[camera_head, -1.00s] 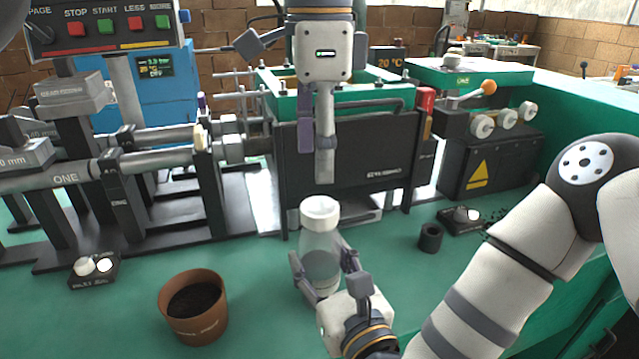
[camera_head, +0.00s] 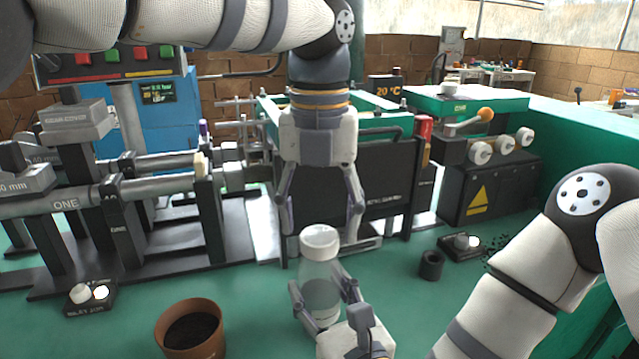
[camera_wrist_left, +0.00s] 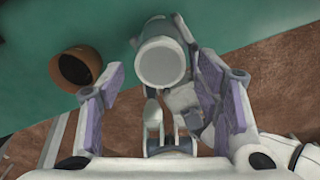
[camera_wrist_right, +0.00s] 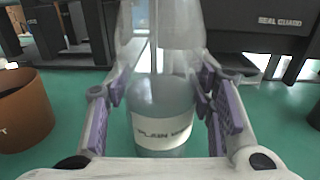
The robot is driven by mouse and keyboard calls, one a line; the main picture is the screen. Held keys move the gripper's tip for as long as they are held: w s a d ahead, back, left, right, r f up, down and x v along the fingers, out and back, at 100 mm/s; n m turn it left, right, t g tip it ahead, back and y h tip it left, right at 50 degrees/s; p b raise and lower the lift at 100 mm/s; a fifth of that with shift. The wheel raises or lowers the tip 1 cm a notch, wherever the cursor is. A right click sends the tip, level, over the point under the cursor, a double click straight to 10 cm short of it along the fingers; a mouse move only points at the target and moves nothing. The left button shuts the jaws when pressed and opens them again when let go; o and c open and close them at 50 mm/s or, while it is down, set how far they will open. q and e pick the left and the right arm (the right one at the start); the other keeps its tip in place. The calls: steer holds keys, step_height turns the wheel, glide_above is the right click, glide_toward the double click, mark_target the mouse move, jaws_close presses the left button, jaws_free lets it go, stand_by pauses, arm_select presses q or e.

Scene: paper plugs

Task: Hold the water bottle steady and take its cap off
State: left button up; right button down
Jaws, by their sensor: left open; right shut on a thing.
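The water bottle (camera_head: 320,282) stands upright on the green table, clear with a label that shows in the right wrist view (camera_wrist_right: 160,125). Its white cap (camera_head: 319,242) is on top; it also shows in the left wrist view (camera_wrist_left: 161,62). My right gripper (camera_head: 325,300) is shut on the bottle's body from the front. My left gripper (camera_head: 320,222) points down above the cap with fingers spread and empty. In the left wrist view the cap lies ahead between the open fingers, apart from them.
A brown pot of soil (camera_head: 190,330) stands at the front left. A small black ring (camera_head: 431,266) and a switch box (camera_head: 461,246) sit to the right. A dark machine (camera_head: 390,180) stands close behind the bottle.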

arm_select(q)
steer(key=shift+f, duration=1.15)
steer(key=c, duration=1.2)
steer(key=n, duration=0.5)
steer(key=shift+c, duration=0.2)
steer(key=n, duration=2.8)
steer(key=shift+r, duration=0.1)
steer(key=n, duration=1.4)
steer(key=shift+n, duration=0.3)
steer(key=n, duration=0.6)
steer(key=shift+n, duration=0.3)
